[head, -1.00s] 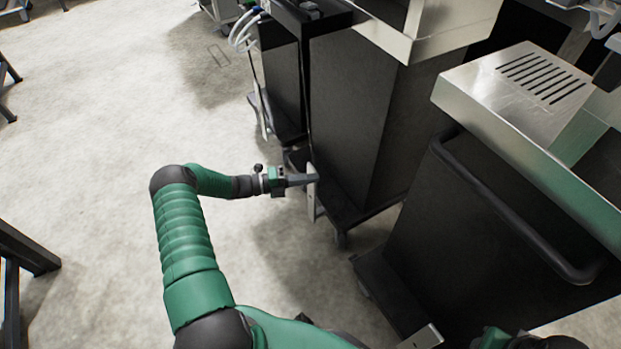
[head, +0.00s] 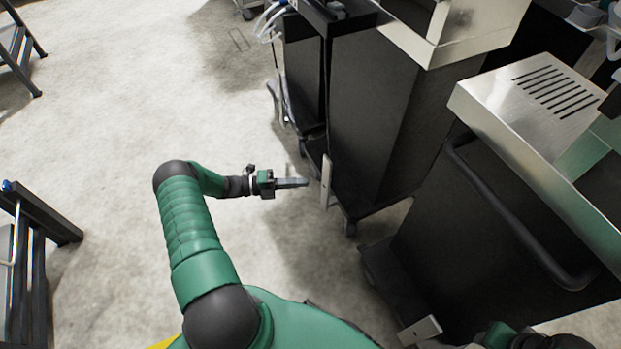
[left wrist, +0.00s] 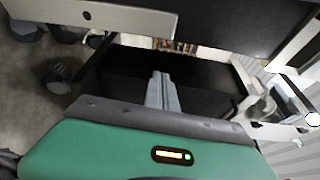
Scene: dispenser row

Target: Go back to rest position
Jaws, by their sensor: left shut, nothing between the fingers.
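My left gripper (head: 293,183) is shut and empty in the head view. It points right, held in the air over the floor, with its tips near a pale upright plate at the edge of a black wheeled dispenser cart (head: 370,120). I see a small gap between the tips and the plate. In the left wrist view the closed grey fingers (left wrist: 162,92) show in front of a dark surface. My right gripper is not clearly in view; only a dark and green arm part shows at the bottom right.
A second black cart (head: 470,210) with a handle bar and a slotted steel top (head: 540,85) stands at the right. Dark metal frames (head: 35,225) stand at the left edge. The concrete floor (head: 110,120) at the left and middle is clear.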

